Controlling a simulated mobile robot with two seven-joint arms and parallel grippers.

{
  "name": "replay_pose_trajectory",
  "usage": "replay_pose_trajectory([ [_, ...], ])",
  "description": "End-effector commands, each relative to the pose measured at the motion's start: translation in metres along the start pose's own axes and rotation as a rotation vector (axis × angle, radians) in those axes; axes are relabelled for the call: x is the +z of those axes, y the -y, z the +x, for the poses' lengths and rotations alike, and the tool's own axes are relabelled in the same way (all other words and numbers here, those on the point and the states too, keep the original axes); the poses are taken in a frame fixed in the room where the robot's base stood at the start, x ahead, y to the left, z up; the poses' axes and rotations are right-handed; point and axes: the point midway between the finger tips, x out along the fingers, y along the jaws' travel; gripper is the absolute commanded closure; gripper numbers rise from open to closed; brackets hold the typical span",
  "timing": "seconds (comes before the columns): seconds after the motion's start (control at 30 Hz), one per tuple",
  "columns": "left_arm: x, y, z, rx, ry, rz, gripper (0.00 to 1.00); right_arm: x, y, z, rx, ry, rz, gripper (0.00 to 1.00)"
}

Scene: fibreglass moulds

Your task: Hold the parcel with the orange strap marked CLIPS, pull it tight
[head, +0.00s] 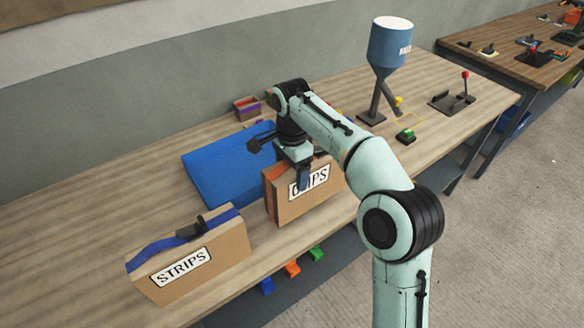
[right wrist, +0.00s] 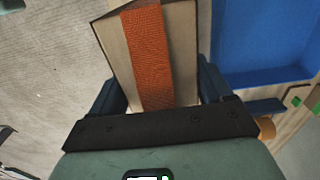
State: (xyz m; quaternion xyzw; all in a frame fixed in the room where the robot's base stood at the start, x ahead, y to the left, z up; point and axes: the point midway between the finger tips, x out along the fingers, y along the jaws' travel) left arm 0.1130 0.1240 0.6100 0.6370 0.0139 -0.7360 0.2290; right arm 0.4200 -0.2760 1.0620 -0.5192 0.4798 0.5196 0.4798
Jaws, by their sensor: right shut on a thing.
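The parcel marked CLIPS (head: 300,199) is a brown box standing on the table's front half in the head view. Its orange strap (right wrist: 149,52) runs along the top of the box in the right wrist view. My right gripper (head: 304,178) is shut on the CLIPS parcel, one finger on each side of it; the fingers (right wrist: 160,88) also show in the right wrist view. The arm hides much of the parcel's top in the head view, and I cannot see any buckle on this strap. My left gripper is not in view.
A parcel marked STRIPS (head: 205,262) with a blue strap and black buckle stands to the left. A blue tray (head: 209,180) lies behind the CLIPS parcel. A blue hopper (head: 390,46) and a lever (head: 464,88) stand at the right. The table's left back area is clear.

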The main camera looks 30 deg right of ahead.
Motion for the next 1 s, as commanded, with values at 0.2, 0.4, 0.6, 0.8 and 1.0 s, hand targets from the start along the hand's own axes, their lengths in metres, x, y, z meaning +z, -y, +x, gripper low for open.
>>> replay_pose_trajectory([
  [0.2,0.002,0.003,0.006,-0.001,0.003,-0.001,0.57,0.0,0.0,0.009,-0.002,-0.001,0.0,1.0],
  [0.4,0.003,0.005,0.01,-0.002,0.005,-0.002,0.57,0.0,0.0,0.017,-0.002,-0.001,0.0,1.0],
  [0.6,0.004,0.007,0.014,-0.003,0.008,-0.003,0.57,0.0,0.0,0.024,-0.001,-0.001,0.0,1.0],
  [0.8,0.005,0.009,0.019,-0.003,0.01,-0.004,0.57,0.0,0.0,0.032,-0.001,-0.001,0.0,1.0],
  [1.0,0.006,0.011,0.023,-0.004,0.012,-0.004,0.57,0.0,0.0,0.039,-0.002,-0.001,0.0,1.0],
])
